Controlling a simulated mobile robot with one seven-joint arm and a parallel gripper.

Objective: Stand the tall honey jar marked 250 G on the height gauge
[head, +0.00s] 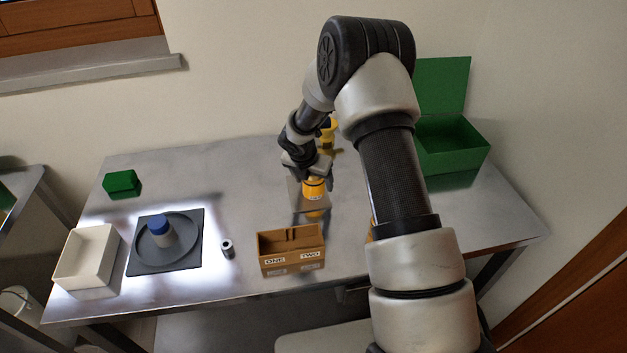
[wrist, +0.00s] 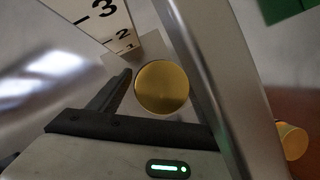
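An amber jar with a gold lid and a pale label (head: 314,189) stands at the middle of the metal table; the label is too small to read. My gripper (head: 308,172) is down at this jar. In the wrist view a round gold lid (wrist: 162,87) is between the fingers. The dark left finger is close beside it. The right finger is mostly hidden behind a grey metal bar, so I cannot tell if they grip. A white scale board numbered 1, 2, 3 (wrist: 98,18) is just beyond the lid, apparently the height gauge.
The metal bar (wrist: 212,80) crosses close beside my gripper. Another yellow jar (head: 328,130) stands behind. A green open box (head: 452,150) is at right. A white tray (head: 85,258) and a dark round plate (head: 183,250) are at left.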

